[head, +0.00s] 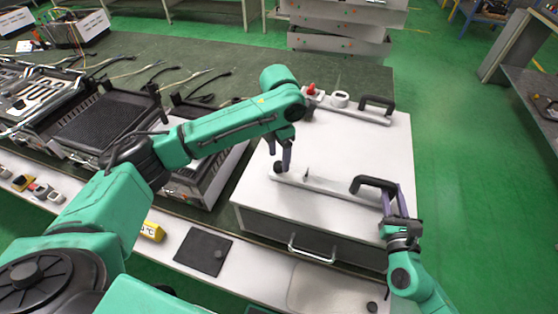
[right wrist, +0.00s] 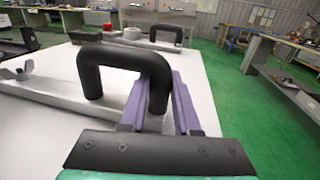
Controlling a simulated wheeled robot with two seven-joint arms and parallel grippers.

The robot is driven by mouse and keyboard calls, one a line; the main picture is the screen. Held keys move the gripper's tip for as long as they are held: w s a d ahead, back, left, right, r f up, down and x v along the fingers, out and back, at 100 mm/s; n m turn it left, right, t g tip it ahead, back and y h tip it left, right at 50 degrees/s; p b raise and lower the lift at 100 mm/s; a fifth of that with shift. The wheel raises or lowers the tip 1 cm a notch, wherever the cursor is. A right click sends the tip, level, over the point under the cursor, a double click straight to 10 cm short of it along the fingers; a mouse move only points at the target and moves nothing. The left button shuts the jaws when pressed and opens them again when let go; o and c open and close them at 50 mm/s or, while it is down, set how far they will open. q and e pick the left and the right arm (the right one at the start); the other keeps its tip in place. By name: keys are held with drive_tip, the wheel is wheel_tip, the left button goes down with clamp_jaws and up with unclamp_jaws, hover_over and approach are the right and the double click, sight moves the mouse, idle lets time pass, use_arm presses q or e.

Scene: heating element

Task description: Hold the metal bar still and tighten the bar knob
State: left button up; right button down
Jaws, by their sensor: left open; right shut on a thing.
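The light metal bar (head: 328,188) lies across the front of the white box top, and it also shows in the right wrist view (right wrist: 60,95). A black arched handle (head: 376,181) stands on its right end. My right gripper (head: 391,197) is shut on one leg of this handle, its purple fingers on either side in the right wrist view (right wrist: 158,100). A dark knob (head: 279,168) sits at the bar's left end. My left gripper (head: 285,158) is open right at this knob; I cannot tell whether it touches it. A small dark pointed piece (head: 306,174) stands on the bar.
A second bar with a black handle (head: 378,104) lies at the back of the white box top (head: 335,140), with a red knob (head: 311,89) and a white ring (head: 340,99). Grill units (head: 105,115) fill the bench to the left. Green floor is open at right.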

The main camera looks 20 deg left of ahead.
sight(279, 164)
drive_tip(key=shift+r, duration=0.1)
use_arm(q)
wheel_tip(279, 164, up, 9)
drive_tip(key=shift+r, duration=0.2)
use_arm(e)
drive_tip(key=c, duration=0.6)
unclamp_jaws()
drive_tip(key=shift+o, duration=0.2)
drive_tip(key=shift+s, duration=0.1)
